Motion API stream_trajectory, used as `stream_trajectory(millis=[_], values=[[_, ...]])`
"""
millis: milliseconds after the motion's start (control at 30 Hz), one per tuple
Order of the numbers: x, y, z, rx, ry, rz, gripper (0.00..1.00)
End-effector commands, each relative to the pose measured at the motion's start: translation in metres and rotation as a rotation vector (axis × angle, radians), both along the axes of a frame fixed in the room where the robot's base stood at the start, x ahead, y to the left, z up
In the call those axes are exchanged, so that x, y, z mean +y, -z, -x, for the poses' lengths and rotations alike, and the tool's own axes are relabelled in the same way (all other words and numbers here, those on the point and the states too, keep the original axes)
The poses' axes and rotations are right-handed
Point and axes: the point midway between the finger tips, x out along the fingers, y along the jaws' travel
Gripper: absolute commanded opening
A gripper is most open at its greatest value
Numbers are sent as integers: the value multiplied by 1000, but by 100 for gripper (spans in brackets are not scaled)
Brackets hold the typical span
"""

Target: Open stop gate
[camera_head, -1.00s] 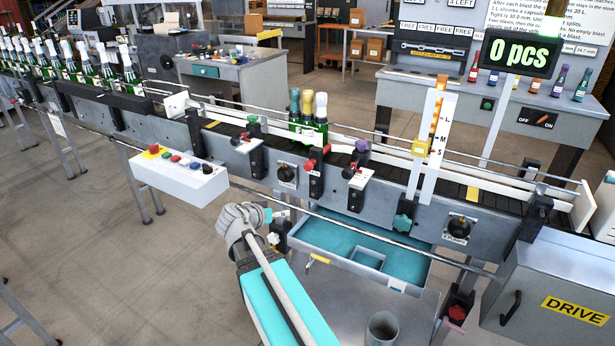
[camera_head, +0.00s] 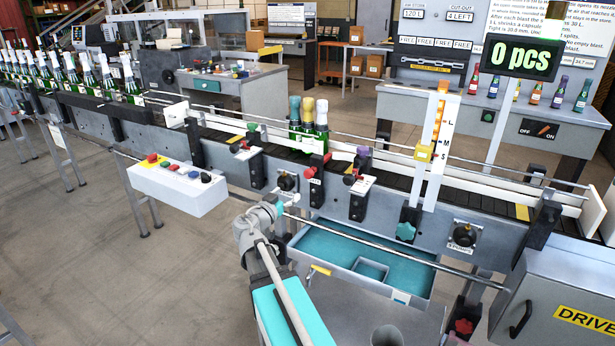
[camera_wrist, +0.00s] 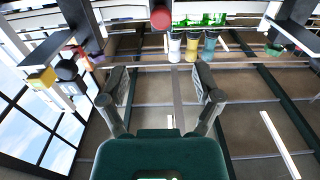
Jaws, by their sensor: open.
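Small gate levers sit along the conveyor's near side in the head view: a green-knobbed one (camera_head: 252,127), a red-knobbed one (camera_head: 310,172) and a purple-knobbed one (camera_head: 363,151). I cannot read their labels, so which is the stop gate is unclear. Three bottles (camera_head: 308,128) with teal, gold and cream caps stand on the belt by the red knob. The red knob (camera_wrist: 160,18) and the bottle caps (camera_wrist: 192,47) show at the top of the wrist view. My gripper (camera_wrist: 160,82) is open and empty, apart from the knobs; its fingers are hard to make out in the head view.
A long rail (camera_head: 395,242) runs along the conveyor front. A white button box (camera_head: 177,187) juts out at left, and a blue-lined tray (camera_head: 350,262) lies below. A size post (camera_head: 433,150) stands at right. More bottles (camera_head: 75,70) queue upstream. The counter (camera_head: 520,58) reads 0 pcs.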

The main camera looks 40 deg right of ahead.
Motion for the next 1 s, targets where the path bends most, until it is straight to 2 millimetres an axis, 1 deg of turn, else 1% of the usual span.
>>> stream_trajectory(millis=[167,367,567,800,1000], values=[[-5,0,-2,0,1,-1,82],[-20,0,-9,1,3,-1,82],[-45,0,-20,1,3,-1,82],[-80,0,-34,1,4,-1,82],[-106,0,-44,1,4,-1,82]])
